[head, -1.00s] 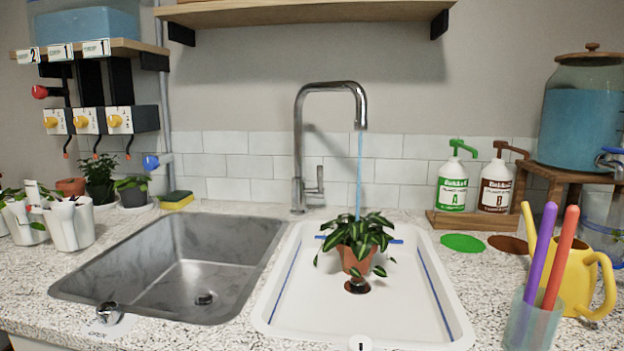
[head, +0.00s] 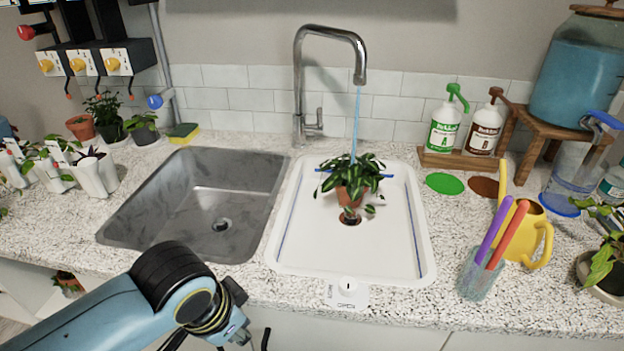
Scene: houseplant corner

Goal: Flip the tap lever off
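The chrome tap (head: 298,85) stands behind the two sinks, its spout arching over the right one. Its small lever (head: 316,122) is on the right side of the tap body, pointing up. A blue water stream (head: 356,125) runs from the spout onto a potted plant (head: 350,185) in the white right basin (head: 395,245). My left gripper (head: 252,341) is at the bottom edge, in front of the counter and far from the lever. It is largely cut off, so its opening is unclear. My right gripper is out of view.
The empty steel sink (head: 165,205) is on the left. Pump bottles (head: 445,128) stand right of the tap. A cup of coloured sticks (head: 482,270) and a yellow watering can (head: 528,238) are at the right front. A drain knob (head: 348,287) sits at the white basin's front edge.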

